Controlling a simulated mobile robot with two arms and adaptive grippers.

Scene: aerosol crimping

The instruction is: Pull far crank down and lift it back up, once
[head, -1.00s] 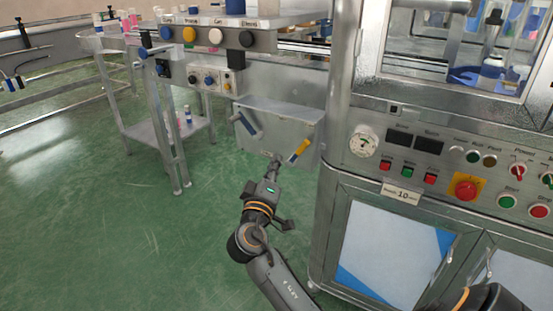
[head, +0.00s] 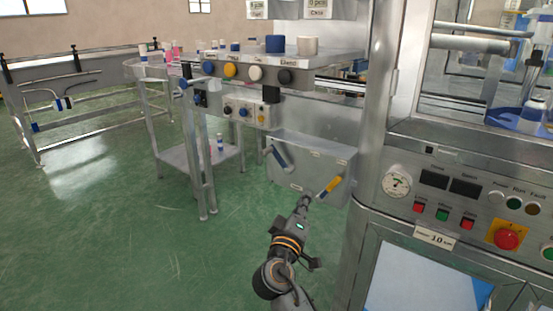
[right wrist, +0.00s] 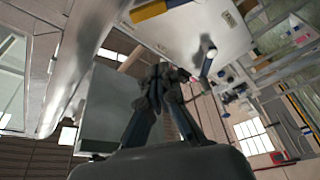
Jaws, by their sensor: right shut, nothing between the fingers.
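Two cranks stick out of a grey metal box (head: 300,183) below the bench in the head view. The nearer crank has a yellow handle (head: 330,186) and sits at the right. My right gripper (head: 305,199) is shut and empty, in front of the box just left of the yellow handle. In the right wrist view, the shut fingers (right wrist: 164,75) lie between the yellow handle (right wrist: 152,9) at the top and a grey crank (right wrist: 208,61). My left gripper is out of view.
A control cabinet (head: 405,240) with buttons and a gauge stands close on the right. The bench (head: 313,65) with coloured knobs overhangs the box. A metal cart (head: 176,157) stands to the left. The green floor (head: 120,240) is open at left.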

